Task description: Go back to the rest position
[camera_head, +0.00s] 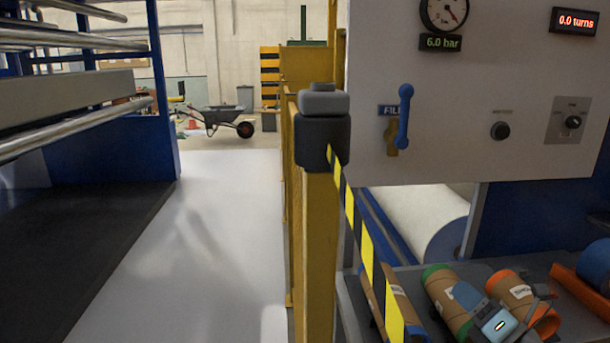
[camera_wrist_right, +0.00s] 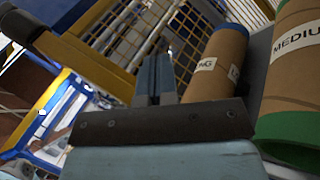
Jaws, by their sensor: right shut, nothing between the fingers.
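My right gripper (camera_head: 536,300) is low at the right of the head view, over the cardboard rolls on the grey shelf. In the right wrist view its two fingers (camera_wrist_right: 155,75) are together with nothing between them. A roll with green ends (camera_head: 447,300) lies beside the gripper, and a roll with orange ends (camera_head: 515,290) is partly hidden behind it. In the wrist view a blue-ended roll (camera_wrist_right: 217,70) and a green-ended roll marked "MEDIU" (camera_wrist_right: 295,85) lie to the right of the fingers. My left gripper is not in view.
A yellow post (camera_head: 318,240) with a black-and-yellow belt (camera_head: 365,250) stands left of the shelf (camera_head: 580,320). A control panel (camera_head: 460,120) with a blue lever (camera_head: 404,115) is above. Pale floor (camera_head: 210,230) is clear at left, with a wheelbarrow (camera_head: 222,115) far behind.

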